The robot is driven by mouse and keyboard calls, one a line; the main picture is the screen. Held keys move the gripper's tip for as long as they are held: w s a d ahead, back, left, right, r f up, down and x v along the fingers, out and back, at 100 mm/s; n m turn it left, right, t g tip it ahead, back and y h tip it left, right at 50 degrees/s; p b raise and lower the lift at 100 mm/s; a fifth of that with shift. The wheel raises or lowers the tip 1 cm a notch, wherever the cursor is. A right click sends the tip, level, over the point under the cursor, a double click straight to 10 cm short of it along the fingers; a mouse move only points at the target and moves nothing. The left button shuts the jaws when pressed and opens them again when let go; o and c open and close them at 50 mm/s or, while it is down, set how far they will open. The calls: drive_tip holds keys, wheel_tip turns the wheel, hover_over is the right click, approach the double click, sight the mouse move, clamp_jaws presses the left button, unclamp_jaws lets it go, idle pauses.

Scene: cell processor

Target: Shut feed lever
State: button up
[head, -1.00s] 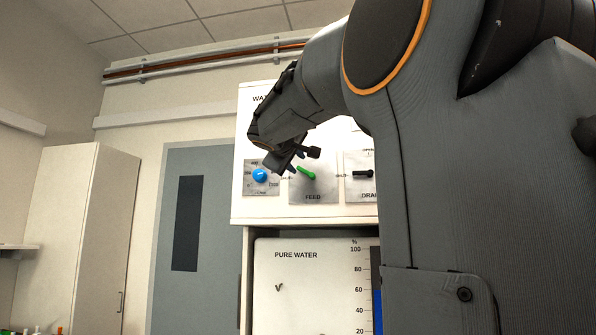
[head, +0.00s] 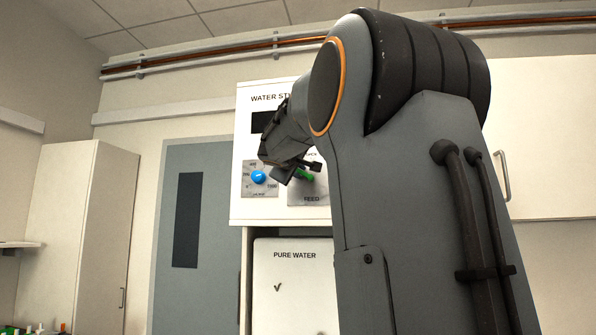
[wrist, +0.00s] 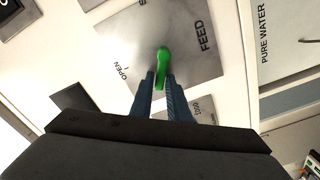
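The green feed lever (wrist: 163,62) is on a grey plate marked FEED (wrist: 188,50). In the wrist view its free end lies between my two fingertips, which close in on both sides with hardly any gap. OPEN is printed beside a tick mark at the left of the plate. In the head view the lever (head: 306,175) looks close to level, its free end toward the left, partly hidden by my gripper (head: 297,171).
A blue knob (head: 259,177) on a dial plate sits just left of the feed lever. A PURE WATER panel (head: 293,285) lies below. My arm hides the drain lever in the head view. A grey door (head: 215,235) and a tall cabinet (head: 75,240) stand left.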

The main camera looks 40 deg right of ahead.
clamp_jaws()
drive_tip(key=shift+f, duration=0.1)
drive_tip(key=shift+w+a+f+n+b, duration=0.1)
drive_tip(key=shift+f+n+b, duration=0.4)
drive_tip(key=shift+n, duration=0.55)
drive_tip(key=shift+w+a+f+n+b, duration=0.1)
drive_tip(key=shift+f+n+b, duration=0.05)
drive_tip(key=shift+n+b, duration=0.8)
drive_tip(key=shift+w+f+n+b, duration=0.1)
drive_tip(key=shift+f+n+b, duration=0.3)
drive_tip(key=shift+n, duration=0.8)
drive_tip(key=shift+o, duration=2.4)
unclamp_jaws()
drive_tip(key=shift+s, duration=0.1)
